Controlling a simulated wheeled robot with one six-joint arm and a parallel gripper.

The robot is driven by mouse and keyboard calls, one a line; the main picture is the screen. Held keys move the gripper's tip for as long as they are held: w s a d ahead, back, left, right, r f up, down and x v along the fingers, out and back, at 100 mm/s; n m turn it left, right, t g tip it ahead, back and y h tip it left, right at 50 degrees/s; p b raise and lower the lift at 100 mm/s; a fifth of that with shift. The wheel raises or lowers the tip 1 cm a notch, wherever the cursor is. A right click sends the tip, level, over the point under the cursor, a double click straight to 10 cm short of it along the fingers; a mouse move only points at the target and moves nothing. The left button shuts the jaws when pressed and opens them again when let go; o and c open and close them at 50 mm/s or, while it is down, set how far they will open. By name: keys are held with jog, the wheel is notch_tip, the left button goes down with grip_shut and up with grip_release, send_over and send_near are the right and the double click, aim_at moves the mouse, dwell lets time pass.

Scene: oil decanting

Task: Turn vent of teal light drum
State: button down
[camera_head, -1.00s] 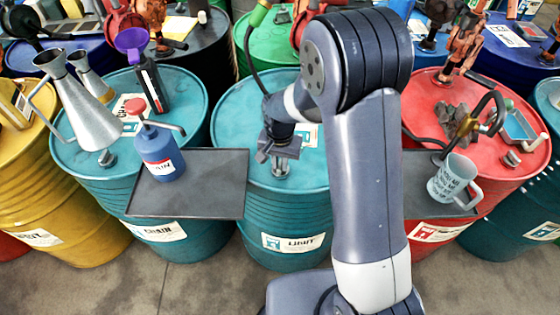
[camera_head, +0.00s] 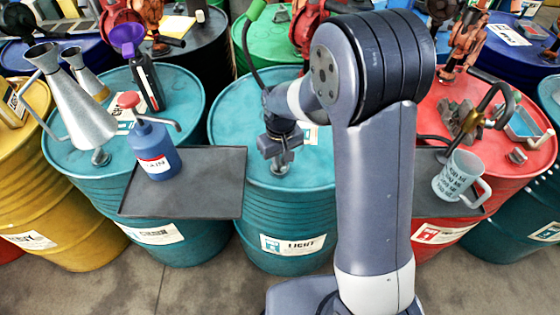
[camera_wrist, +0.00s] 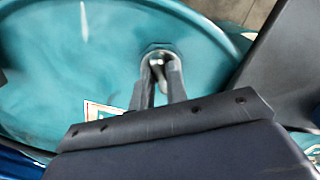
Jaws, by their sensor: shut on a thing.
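The teal light drum (camera_head: 285,222) stands in the middle of the head view, with a white label reading LIGHT on its front. Its vent (camera_head: 279,168) is a small metal fitting near the front of the lid. My gripper (camera_head: 280,158) points down over the lid at the vent. In the wrist view, the two fingers of my gripper (camera_wrist: 164,72) are closed around the top of the vent (camera_wrist: 159,58), which sits in a metal ring on the teal lid. The fingers cover part of the vent.
A dark tray (camera_head: 215,185) with a blue pump bottle (camera_head: 154,150) sits just left of the light drum. A red drum (camera_head: 440,110) and a grey mug (camera_head: 457,177) are to the right.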

aim_at(281, 162)
jog(key=n+b, duration=0.1)
jog(key=n, duration=0.3)
jog(key=shift+w+n, duration=0.1)
jog(key=shift+n, duration=0.2)
jog(key=n+b, duration=0.1)
jog(key=n, duration=0.3)
jog(key=shift+d+n, duration=0.1)
jog(key=shift+n, duration=0.2)
jog(key=shift+w, duration=0.1)
jog(key=c, duration=1.4)
grip_release()
notch_tip(281, 162, up, 11)
jog(key=shift+f, duration=0.2)
notch_tip(281, 162, down, 11)
jog(key=shift+r, duration=0.2)
